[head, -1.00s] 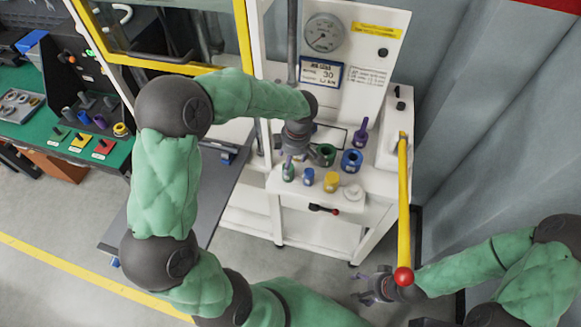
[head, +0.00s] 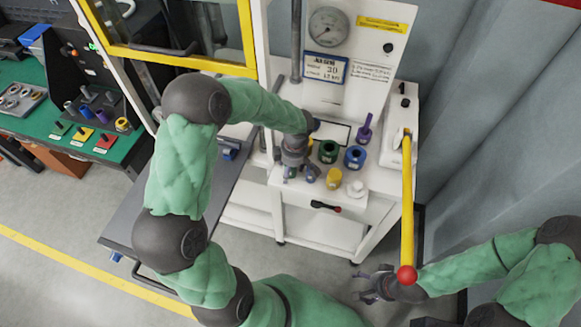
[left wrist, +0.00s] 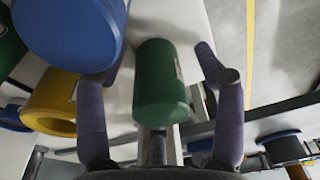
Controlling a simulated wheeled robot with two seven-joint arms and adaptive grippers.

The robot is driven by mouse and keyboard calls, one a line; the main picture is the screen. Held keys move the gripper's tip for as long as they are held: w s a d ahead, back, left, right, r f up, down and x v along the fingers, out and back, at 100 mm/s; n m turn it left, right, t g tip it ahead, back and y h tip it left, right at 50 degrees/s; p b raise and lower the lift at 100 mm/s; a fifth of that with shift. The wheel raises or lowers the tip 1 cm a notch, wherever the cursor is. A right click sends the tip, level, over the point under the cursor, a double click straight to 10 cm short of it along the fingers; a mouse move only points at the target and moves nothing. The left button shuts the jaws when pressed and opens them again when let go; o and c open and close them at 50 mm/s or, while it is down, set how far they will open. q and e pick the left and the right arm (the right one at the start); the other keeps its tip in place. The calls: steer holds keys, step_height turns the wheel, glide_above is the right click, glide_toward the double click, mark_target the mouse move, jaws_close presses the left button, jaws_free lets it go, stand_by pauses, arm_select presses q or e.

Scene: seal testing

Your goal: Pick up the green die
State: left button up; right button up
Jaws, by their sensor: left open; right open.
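The green die (left wrist: 165,85) is a small dark green cylinder in the left wrist view, between the two fingers of my left gripper (left wrist: 158,62). The fingers are open, with a gap visible on each side of it. In the head view my left gripper (head: 299,176) points down at the front left of the white bench top and mostly hides the die. My right gripper (head: 374,286) is open and empty at the lower right, away from the bench.
A blue cylinder (left wrist: 70,30) stands close beside the left finger, with a yellow ring (left wrist: 50,105) near it. On the bench (head: 385,183) are a larger green ring (head: 328,151), a blue ring (head: 355,157) and a yellow die (head: 334,179). A yellow lever (head: 407,210) rises at the right.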

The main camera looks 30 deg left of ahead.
arm_select(q)
jaws_close()
steer(key=shift+r, duration=0.15)
